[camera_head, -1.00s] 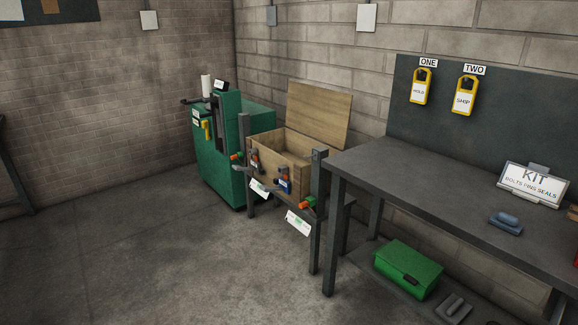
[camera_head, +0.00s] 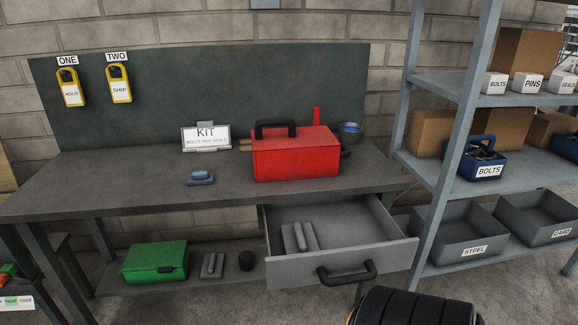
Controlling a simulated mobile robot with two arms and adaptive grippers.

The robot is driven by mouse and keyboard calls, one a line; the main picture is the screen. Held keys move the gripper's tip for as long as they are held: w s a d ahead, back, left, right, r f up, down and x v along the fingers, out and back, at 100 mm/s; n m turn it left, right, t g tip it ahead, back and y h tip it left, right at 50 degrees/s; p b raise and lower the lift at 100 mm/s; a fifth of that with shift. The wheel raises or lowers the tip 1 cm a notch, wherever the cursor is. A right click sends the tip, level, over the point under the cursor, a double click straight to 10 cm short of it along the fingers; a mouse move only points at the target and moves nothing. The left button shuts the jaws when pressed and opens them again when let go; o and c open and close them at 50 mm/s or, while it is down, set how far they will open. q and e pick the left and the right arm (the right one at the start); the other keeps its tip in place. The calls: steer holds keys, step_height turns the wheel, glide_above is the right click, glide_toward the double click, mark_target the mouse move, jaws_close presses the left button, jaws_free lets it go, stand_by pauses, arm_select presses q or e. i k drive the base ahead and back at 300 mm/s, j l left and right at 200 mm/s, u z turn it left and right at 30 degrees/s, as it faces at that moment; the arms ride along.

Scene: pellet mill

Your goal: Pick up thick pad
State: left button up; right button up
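Several pad-like blocks with raised grips are in view, and I cannot tell for sure which is the thick pad. A blue-grey block (camera_head: 200,178) lies on the workbench top, left of the red toolbox. A grey block (camera_head: 299,237) lies in the open drawer (camera_head: 368,257) under the bench. Another grey block (camera_head: 212,265) lies on the bench's lower shelf, right of the green box. Neither of my gripper's fingertips shows in this view.
A green box (camera_head: 155,262) stands below. The drawer juts out in front. A shelf rack (camera_head: 450,130) with bins stands right.

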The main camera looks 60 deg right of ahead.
mark_target(297, 237)
steer(key=z, duration=1.95)
